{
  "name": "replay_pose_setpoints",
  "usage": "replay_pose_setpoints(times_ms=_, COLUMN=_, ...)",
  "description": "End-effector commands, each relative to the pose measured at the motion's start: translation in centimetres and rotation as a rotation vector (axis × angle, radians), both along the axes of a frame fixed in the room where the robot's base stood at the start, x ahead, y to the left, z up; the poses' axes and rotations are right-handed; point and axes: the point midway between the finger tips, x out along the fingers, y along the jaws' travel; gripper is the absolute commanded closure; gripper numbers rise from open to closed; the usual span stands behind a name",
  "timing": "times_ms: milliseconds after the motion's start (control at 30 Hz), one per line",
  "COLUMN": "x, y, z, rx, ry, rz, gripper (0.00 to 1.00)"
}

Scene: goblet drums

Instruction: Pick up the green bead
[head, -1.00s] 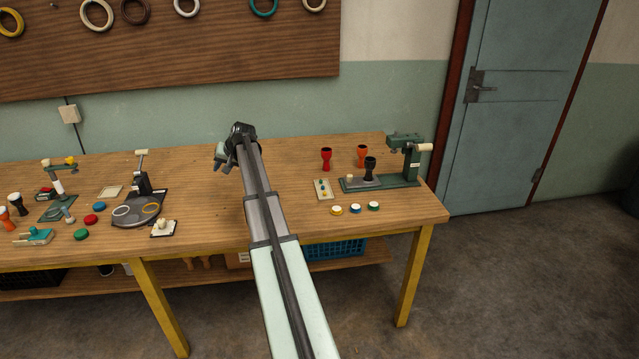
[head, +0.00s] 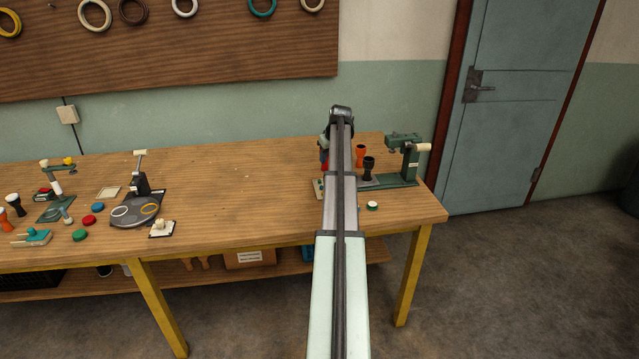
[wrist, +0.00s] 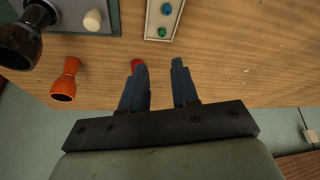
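The green bead (wrist: 162,31) lies on a small pale tray (wrist: 151,22) at the top of the wrist view, beside a blue-teal bead (wrist: 166,9). In the head view the tray (head: 318,188) is partly hidden behind my arm, and its beads are too small to tell apart. My gripper (wrist: 157,66) is open, with two dark blue fingers apart and nothing between them. The tray lies beyond the fingertips in the wrist view. In the head view my arm mostly hides the gripper, above the right part of the bench.
A red goblet drum (wrist: 138,67) is partly behind the left finger. An orange drum (wrist: 66,80) and a black drum (wrist: 20,40) stand to its left, the black one by a green press (head: 410,160). A green-rimmed disc (head: 372,206) lies near the front. The bench middle (head: 240,190) is clear.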

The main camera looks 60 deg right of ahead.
Motion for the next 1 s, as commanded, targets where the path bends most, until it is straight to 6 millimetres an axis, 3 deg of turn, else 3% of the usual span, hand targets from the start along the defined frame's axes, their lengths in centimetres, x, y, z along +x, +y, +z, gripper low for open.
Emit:
replay_pose_setpoints(times_ms=400, x=2.4, y=-1.0, z=-6.1, rx=0.001, ry=-0.001, rz=-0.001, gripper=0.71)
replay_pose_setpoints(times_ms=667, x=2.8, y=-1.1, z=-7.4, rx=0.002, ry=-0.001, rz=-0.001, gripper=0.71)
replay_pose_setpoints(times_ms=1000, x=4.1, y=-1.5, z=-11.2, rx=0.002, ry=-0.001, rz=-0.001, gripper=0.71)
